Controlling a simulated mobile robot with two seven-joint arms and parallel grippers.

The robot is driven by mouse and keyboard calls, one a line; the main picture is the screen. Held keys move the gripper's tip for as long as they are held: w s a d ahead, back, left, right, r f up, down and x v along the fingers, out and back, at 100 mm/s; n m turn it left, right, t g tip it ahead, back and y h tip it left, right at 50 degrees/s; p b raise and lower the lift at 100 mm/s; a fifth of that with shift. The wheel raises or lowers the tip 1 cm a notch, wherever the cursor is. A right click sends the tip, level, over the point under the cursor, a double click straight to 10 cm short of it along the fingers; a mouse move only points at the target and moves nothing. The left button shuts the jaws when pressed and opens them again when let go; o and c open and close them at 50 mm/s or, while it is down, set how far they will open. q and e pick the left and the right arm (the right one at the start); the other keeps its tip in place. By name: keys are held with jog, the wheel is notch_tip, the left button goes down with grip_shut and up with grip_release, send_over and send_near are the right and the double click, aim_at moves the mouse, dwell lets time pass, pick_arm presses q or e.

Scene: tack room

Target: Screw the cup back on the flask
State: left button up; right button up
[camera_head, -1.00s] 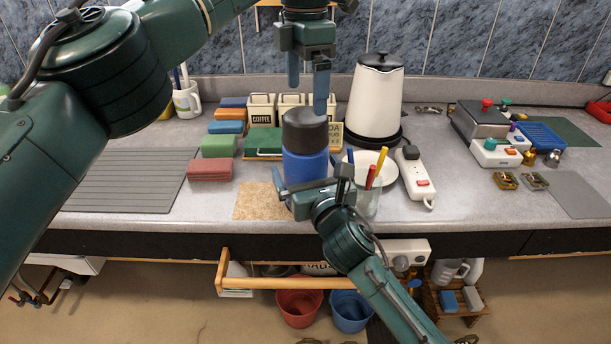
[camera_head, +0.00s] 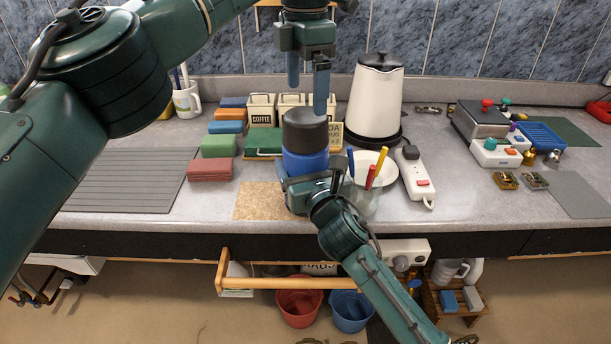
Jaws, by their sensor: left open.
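The blue flask (camera_head: 305,164) stands upright on a cork mat (camera_head: 258,203) near the counter's front. A black cup-like cap (camera_head: 305,130) sits on top of it; I cannot tell whether it is threaded on. My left gripper (camera_head: 308,108) points down above the cap, its two blue fingers apart and empty, the tips near the cap's top. My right gripper (camera_head: 311,178) comes in from the front right, its fingers on either side of the flask's lower body and close against it. The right gripper hides the flask's base.
Close right of the flask are a glass with pens (camera_head: 368,190), a white plate (camera_head: 384,168) and a power strip (camera_head: 414,177). A white kettle (camera_head: 375,104) and canisters (camera_head: 261,109) stand behind. Coloured blocks (camera_head: 218,145) lie left.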

aim_at(306, 114)
jog(key=c, duration=0.7)
pick_arm(q)
jog(key=shift+n, duration=0.8)
pick_arm(e)
jog(key=c, duration=0.3)
pick_arm(q)
jog(key=n, duration=0.3)
jog(key=shift+n, duration=0.4)
pick_arm(e)
jog(key=shift+c, duration=0.3)
pick_arm(q)
jog(key=n, duration=0.4)
jog(key=shift+d, duration=0.1)
jog(key=n, duration=0.4)
jog(key=shift+n, duration=0.3)
jog(key=n, duration=0.8)
jog(key=shift+n, duration=0.3)
jog(key=n, duration=0.4)
jog(key=shift+n, duration=0.3)
jog(key=n, duration=0.9)
pick_arm(e)
jog(key=shift+f, duration=0.1)
pick_arm(q)
jog(key=shift+f, duration=0.1)
jog(key=shift+f, duration=3.95)
